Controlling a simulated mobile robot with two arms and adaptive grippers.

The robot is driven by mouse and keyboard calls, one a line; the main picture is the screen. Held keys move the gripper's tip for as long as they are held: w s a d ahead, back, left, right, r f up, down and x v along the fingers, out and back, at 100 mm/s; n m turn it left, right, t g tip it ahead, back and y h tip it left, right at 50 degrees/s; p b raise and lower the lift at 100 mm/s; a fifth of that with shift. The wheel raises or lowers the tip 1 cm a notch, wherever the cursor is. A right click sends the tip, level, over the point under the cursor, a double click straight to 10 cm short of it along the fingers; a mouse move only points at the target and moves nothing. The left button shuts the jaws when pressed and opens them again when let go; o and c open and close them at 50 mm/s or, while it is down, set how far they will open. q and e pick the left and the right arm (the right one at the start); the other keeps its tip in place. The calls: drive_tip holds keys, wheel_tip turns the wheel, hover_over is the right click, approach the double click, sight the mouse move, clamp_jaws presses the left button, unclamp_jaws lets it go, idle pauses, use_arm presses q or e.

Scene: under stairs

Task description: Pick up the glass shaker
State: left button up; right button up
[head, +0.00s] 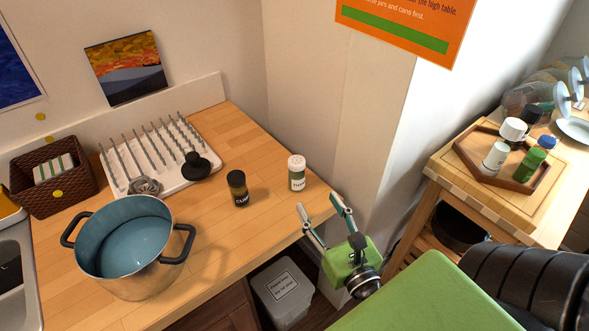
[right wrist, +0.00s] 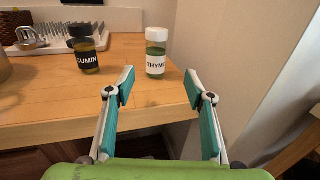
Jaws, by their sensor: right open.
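A glass shaker with a white perforated cap and a label reading THYME (head: 297,174) stands upright near the right edge of the wooden counter. It also shows in the right wrist view (right wrist: 156,54), ahead of and between my fingers. A second glass jar with a black cap, labelled CUMIN (head: 238,188), stands to its left; it shows in the right wrist view too (right wrist: 85,52). My right gripper (head: 317,203) is open and empty, just off the counter's edge, pointing toward the thyme shaker without touching it. My left gripper is out of view.
A steel pot (head: 131,263) and a white drying rack (head: 193,176) stand on the wooden counter (head: 213,264). A brown basket (head: 72,188) is further left. A wall corner (head: 350,120) rises close right of the shaker. A hexagonal tray (head: 534,185) holds several bottles on another table.

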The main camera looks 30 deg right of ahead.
sight(300, 179)
drive_tip(key=p+x, duration=0.2)
drive_tip(key=x, duration=0.4)
drive_tip(key=shift+r+p, duration=0.2)
drive_tip(key=shift+p, duration=0.2)
drive_tip(key=shift+w+f, duration=0.15)
drive_tip(key=shift+w, duration=0.45)
drive_tip(key=shift+w+p, duration=0.25)
drive_tip(key=shift+p, duration=0.05)
drive_tip(key=x, duration=0.1)
drive_tip(key=p+x, duration=0.2)
drive_tip(key=x, duration=0.1)
drive_tip(key=shift+w+a, duration=0.1)
drive_tip(key=shift+a, duration=0.15)
drive_tip(key=shift+w, duration=0.25)
drive_tip(key=shift+s, duration=0.1)
drive_tip(key=shift+c, duration=0.8)
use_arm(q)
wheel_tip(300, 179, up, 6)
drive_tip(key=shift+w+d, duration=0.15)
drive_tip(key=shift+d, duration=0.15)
use_arm(e)
drive_tip(key=c, duration=1.1)
